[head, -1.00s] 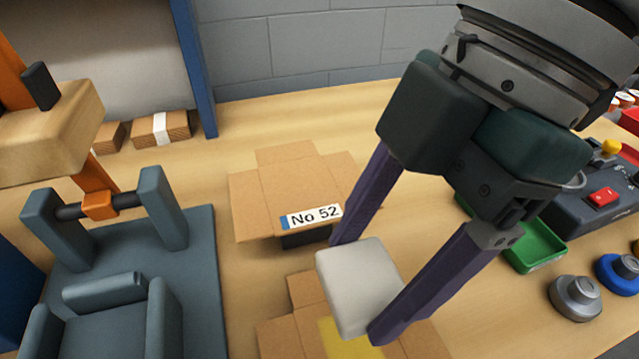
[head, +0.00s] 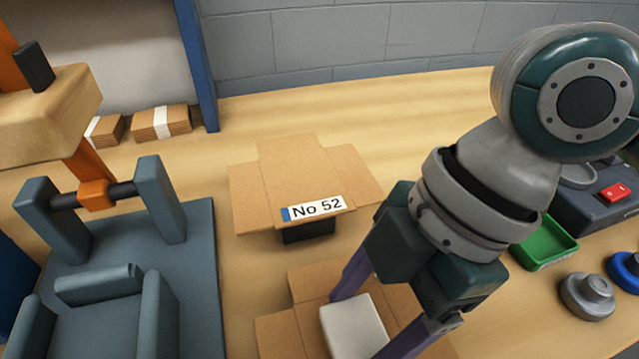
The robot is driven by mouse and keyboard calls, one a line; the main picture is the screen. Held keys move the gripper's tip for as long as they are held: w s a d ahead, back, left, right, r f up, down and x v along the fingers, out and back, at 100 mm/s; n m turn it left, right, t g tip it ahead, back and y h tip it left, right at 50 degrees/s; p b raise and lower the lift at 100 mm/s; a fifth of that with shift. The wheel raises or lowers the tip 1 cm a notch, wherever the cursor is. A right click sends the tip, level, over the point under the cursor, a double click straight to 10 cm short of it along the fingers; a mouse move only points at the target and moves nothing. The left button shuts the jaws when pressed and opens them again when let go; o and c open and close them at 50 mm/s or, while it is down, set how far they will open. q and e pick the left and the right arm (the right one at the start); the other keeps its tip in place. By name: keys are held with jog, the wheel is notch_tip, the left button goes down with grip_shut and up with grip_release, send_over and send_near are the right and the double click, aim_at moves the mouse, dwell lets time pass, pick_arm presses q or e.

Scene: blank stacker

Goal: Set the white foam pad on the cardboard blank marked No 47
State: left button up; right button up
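The white foam pad (head: 352,328) is at the bottom centre, between the fingers of my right gripper (head: 361,327), which is shut on it. The pad is over the near cardboard blank (head: 305,283), low enough that I cannot tell whether it touches. That blank is cut off by the bottom edge and partly covered by my gripper, and no number on it shows. My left gripper is out of view.
A grey press-like fixture (head: 190,270) with an orange lever stands at the left. Small banded cardboard stacks (head: 160,122) lie at the back left. A green tray (head: 545,243), a grey knob (head: 588,296) and a control box with a red switch (head: 613,191) are at the right.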

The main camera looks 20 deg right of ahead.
aim_at(372, 348)
jog(key=o, duration=1.2)
jog(key=shift+f, duration=0.1)
jog(key=shift+o, duration=0.2)
